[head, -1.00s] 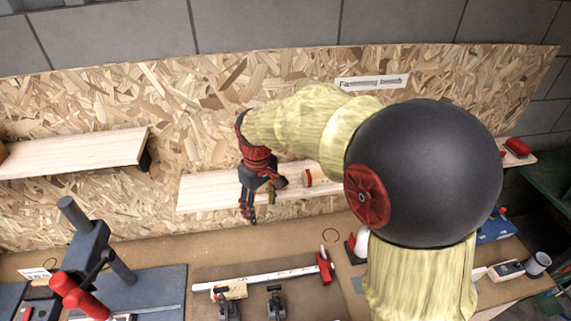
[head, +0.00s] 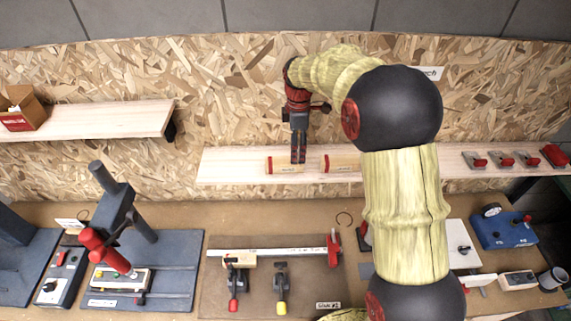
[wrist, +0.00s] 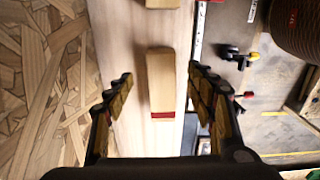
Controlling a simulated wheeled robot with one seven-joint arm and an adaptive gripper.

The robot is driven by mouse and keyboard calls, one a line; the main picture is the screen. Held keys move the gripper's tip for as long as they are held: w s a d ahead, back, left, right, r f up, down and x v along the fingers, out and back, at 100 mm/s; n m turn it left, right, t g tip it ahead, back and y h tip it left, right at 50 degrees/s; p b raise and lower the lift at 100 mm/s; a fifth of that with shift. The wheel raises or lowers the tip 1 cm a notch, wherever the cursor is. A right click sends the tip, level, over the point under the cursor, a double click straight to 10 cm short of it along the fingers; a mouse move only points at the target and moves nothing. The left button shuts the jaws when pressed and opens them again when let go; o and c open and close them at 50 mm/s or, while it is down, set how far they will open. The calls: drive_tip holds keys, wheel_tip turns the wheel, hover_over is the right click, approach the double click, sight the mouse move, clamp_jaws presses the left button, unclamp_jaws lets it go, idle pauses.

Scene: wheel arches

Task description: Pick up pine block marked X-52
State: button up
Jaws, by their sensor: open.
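Two pale wood blocks with red bands near their left ends lie on the middle shelf: the left block (head: 283,165) and the right block (head: 342,162). Their small dark labels are too small to read, so I cannot tell which is X-52. My gripper (head: 298,160) is open, pointing down, and overlaps the right part of the left block. In the wrist view, a red-banded block (wrist: 161,80) shows between the spread fingers, apparently below them with gaps on both sides. A further block is cut off at the top. I cannot match these surely to the head view.
The middle shelf (head: 225,168) fronts a chipboard wall (head: 240,80); small red-handled items (head: 500,160) sit at its right. A left shelf (head: 90,121) holds a cardboard box (head: 22,108). The bench below carries clamps and a press (head: 115,220).

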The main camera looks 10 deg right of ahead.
sight(284, 165)
drive_tip(key=shift+a+f+p, duration=0.2)
drive_tip(key=shift+f+p, duration=0.3)
drive_tip(key=shift+f, duration=1.05)
drive_tip(key=shift+a+f+p, duration=0.15)
drive_tip(key=shift+f+p, duration=0.3)
drive_tip(key=shift+f, duration=1.1)
drive_tip(key=shift+c, duration=1.1)
drive_tip(key=c, duration=1.1)
drive_tip(key=shift+r, duration=0.1)
